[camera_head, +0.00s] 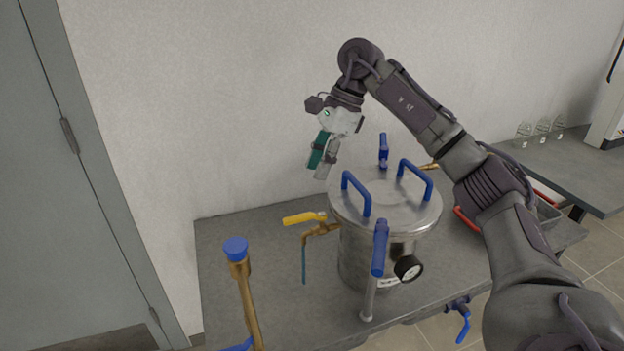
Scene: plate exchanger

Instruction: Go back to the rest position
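My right arm reaches in from the lower right, and its gripper (321,162) hangs fingers-down at the upper middle of the head view. It is above and to the left of the steel vessel (358,258), apart from it, in front of the pale wall. Its two fingers, one teal and one grey, overlap from this angle, so I cannot tell whether they are open or shut. No held object shows. My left gripper is not in view.
The vessel, with blue handles (380,250) and a gauge (408,268), stands on a grey table (225,250). A yellow-handled valve (304,218) and a blue-capped brass pipe (247,290) are left of it. Glass flasks (543,128) stand on a side table (575,165).

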